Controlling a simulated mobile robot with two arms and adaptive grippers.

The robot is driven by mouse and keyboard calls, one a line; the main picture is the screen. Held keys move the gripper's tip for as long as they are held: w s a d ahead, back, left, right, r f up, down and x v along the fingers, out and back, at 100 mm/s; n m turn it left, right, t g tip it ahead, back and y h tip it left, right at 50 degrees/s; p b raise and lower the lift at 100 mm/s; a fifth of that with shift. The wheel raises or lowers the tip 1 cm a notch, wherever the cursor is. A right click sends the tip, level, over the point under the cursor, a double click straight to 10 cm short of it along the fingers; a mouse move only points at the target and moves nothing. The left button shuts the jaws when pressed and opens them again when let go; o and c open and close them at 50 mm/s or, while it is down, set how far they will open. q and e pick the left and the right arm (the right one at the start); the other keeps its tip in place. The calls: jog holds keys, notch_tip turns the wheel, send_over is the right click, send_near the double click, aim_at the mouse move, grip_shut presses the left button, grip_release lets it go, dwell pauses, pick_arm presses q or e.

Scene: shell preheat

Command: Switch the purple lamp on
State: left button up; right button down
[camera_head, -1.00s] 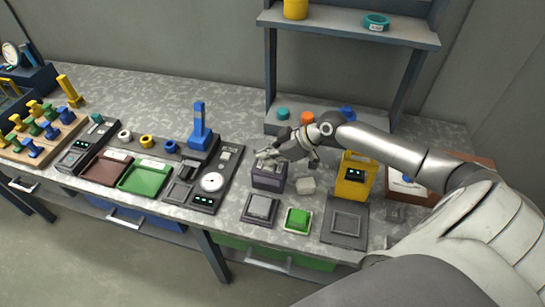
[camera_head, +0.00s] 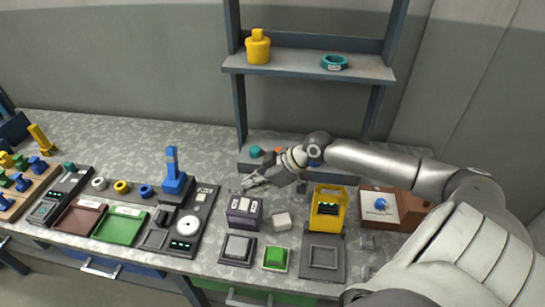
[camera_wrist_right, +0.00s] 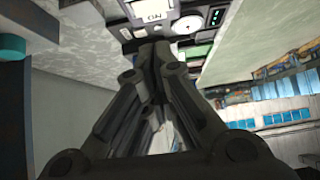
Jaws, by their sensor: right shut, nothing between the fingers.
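A small purple box (camera_head: 243,213) with pale panels on its top stands on the bench in the head view; I take it for the purple lamp. My right gripper (camera_head: 248,184) is shut and empty, just behind and above the box, apart from it in the picture. In the right wrist view the shut fingers (camera_wrist_right: 152,55) point toward a white panel (camera_wrist_right: 149,15) with dark lettering, which may be the box's top. Whether the lamp is lit cannot be told. My left gripper is not in view.
A white block (camera_head: 282,221), a green button (camera_head: 275,258) and a yellow frame device (camera_head: 328,204) stand close to the purple box. A console with a white dial (camera_head: 187,226) lies to its left. A shelf (camera_head: 305,68) rises behind.

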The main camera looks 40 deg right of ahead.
jog(key=v, duration=0.5)
jog(key=shift+s+d+r, duration=0.1)
jog(key=shift+s+d, duration=0.1)
jog(key=shift+s, duration=0.15)
dwell(0.7)
